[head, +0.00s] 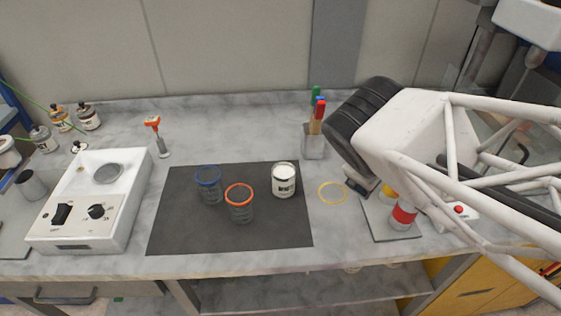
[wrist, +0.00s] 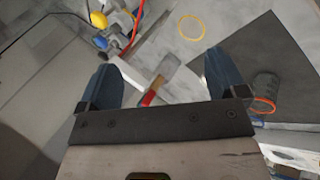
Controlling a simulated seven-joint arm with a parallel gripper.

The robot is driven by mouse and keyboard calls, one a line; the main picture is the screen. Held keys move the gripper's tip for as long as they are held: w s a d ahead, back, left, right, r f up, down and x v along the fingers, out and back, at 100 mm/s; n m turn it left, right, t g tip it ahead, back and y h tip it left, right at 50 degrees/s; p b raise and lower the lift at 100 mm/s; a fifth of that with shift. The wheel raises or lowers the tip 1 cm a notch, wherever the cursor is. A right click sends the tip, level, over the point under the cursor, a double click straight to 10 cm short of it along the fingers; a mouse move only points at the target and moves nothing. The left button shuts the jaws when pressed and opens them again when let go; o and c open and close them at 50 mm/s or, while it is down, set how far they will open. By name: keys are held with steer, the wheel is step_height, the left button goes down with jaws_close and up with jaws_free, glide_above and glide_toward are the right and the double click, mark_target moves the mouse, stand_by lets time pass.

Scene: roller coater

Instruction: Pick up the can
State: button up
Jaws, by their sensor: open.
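The can is most likely the white, dark-labelled one (head: 284,182), upright near the right side of the dark mat (head: 180,235) in the head view. I cannot make it out in the wrist view. My gripper (wrist: 163,78) is open, with two dark blue fingers set wide apart and nothing held between them. In the head view my arm is at the right, beyond the mat's right edge and apart from the can. My fingertips are not clearly visible there.
A blue-rimmed jar (head: 208,187) and an orange-rimmed jar (head: 240,205) stand left of the can. A yellow ring (head: 332,193) lies to its right. A marker holder (head: 314,140) stands behind. A white machine (head: 88,210) is at left. The mat's front is bare.

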steer(key=w+a+f+n+t+h, duration=0.2)
steer(key=w+f+n, duration=0.25)
steer(key=n, duration=0.25)
steer(key=n+t+y, duration=0.4)
steer(key=n+t, duration=0.3)
steer(key=n, duration=1.2)
glide_toward(283, 189)
steer(key=x, duration=0.4)
steer(key=shift+w, duration=0.2)
steer(key=shift+w, duration=0.15)
steer(key=shift+w+d+f+g, duration=0.15)
steer(key=shift+w+f, duration=0.15)
steer(key=shift+w, duration=0.25)
steer(key=shift+w+d+f+g, duration=0.15)
steer(key=shift+w+f, duration=0.1)
steer(key=shift+w, duration=0.25)
steer(key=shift+x, duration=2.6)
steer(key=shift+a, duration=0.1)
